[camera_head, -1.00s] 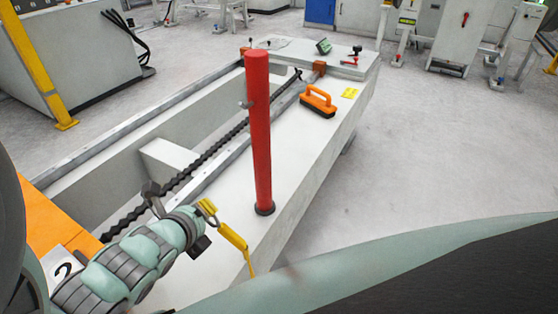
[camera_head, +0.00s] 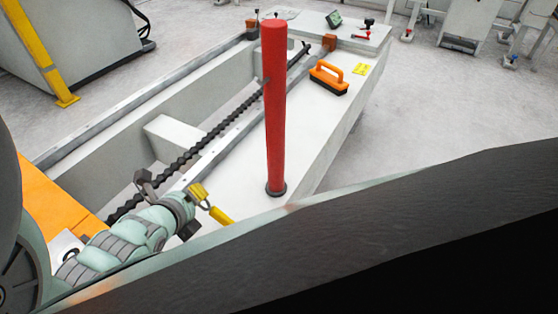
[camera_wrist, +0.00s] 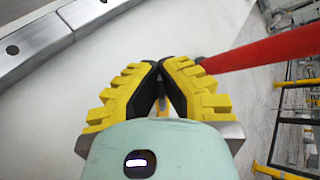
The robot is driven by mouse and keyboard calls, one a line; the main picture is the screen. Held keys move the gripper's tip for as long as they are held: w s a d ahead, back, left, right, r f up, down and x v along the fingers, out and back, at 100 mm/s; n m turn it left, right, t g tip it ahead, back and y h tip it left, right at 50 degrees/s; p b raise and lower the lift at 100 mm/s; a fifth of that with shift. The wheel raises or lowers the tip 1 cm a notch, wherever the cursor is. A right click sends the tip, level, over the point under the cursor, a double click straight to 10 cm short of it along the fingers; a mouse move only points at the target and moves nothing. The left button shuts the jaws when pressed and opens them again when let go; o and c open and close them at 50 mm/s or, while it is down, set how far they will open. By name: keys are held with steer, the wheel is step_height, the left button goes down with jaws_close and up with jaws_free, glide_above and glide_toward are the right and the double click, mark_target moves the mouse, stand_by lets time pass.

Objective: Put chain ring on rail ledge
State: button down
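My gripper (camera_wrist: 165,68) has yellow stepped fingers with black pads. In the wrist view the fingertips lean close together with a narrow gap, and a small yellowish bit shows low between them; I cannot tell what it is. In the head view my gripper (camera_head: 210,203) is low, left of the red post's foot, above the white ledge surface (camera_head: 310,140). A grey rail (camera_head: 235,133) runs along the ledge's pit side; a rail with holes (camera_wrist: 38,38) shows at upper left in the wrist view. I cannot make out a chain ring clearly.
The red post (camera_head: 275,110) stands upright on the ledge, close right of my gripper; it also shows in the wrist view (camera_wrist: 265,50). An orange-handled brush (camera_head: 328,80) and a yellow tag (camera_head: 360,69) lie farther back. A dark twisted bar (camera_head: 190,153) lies along the pit.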

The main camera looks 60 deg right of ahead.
steer(key=c, duration=1.7)
jaws_free()
steer(key=shift+s+d+f+b, duration=0.1)
steer(key=shift+f+b, duration=0.25)
steer(key=o, duration=0.6)
steer(key=shift+c, duration=0.2)
steer(key=shift+r, duration=0.1)
